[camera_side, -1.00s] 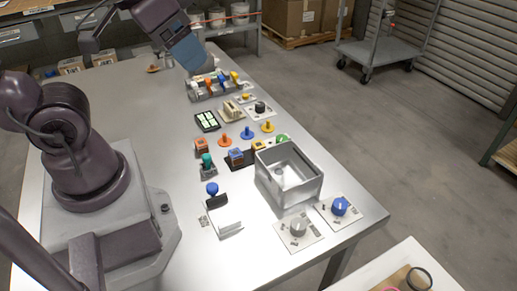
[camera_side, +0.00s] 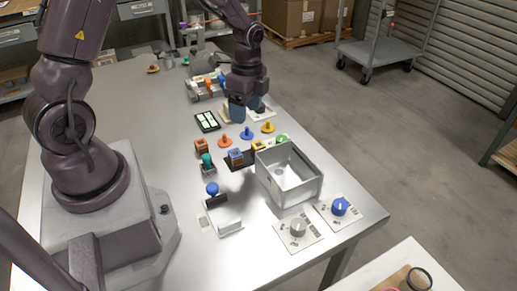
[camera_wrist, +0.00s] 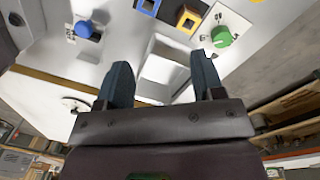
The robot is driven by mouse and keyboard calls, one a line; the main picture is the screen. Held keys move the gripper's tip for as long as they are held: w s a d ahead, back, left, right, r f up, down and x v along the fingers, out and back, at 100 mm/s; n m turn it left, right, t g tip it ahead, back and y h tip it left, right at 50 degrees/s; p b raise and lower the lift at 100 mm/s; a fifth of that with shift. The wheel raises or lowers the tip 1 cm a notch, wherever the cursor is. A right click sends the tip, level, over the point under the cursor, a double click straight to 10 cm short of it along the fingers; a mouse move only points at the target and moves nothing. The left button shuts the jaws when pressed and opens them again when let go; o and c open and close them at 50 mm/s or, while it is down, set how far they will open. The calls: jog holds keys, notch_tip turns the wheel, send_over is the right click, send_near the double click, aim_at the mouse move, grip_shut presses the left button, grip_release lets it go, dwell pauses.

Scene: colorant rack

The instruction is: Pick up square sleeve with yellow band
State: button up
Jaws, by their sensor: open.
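The square sleeve with yellow band (camera_side: 257,146) stands on the table near the far left corner of the open metal box. It also shows near the top of the wrist view (camera_wrist: 187,18) as a yellow-topped square ring with a dark opening. My gripper (camera_side: 240,117) is lowered above the table's far half, beyond the yellow sleeve and apart from it. In the wrist view, the two blue-grey fingers of my gripper (camera_wrist: 158,75) are spread with nothing between them. The gripper hides some of the objects behind it in the side view.
A blue sleeve (camera_side: 236,156) and an orange sleeve (camera_side: 201,146) stand left of the yellow one. A green knob (camera_side: 281,139) is close on its right. The metal box (camera_side: 291,189) stands in front. Orange, blue and yellow pegs stand behind the sleeves. The table's left part is clear.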

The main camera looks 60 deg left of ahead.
jog(key=w+m, duration=0.3)
jog(key=m, duration=0.2)
jog(key=m+t, duration=0.1)
jog(key=m, duration=0.1)
send_over(258, 145)
jog(key=f, duration=0.4)
jog(key=s+f, duration=0.1)
jog(key=f, duration=0.2)
jog(key=shift+d+f, duration=0.1)
jog(key=shift+d, duration=0.15)
jog(key=shift+w+f, duration=0.2)
jog(key=shift+f, duration=1.4)
jog(key=shift+w+f, duration=0.15)
jog(key=shift+f, duration=1.4)
jog(key=c, duration=1)
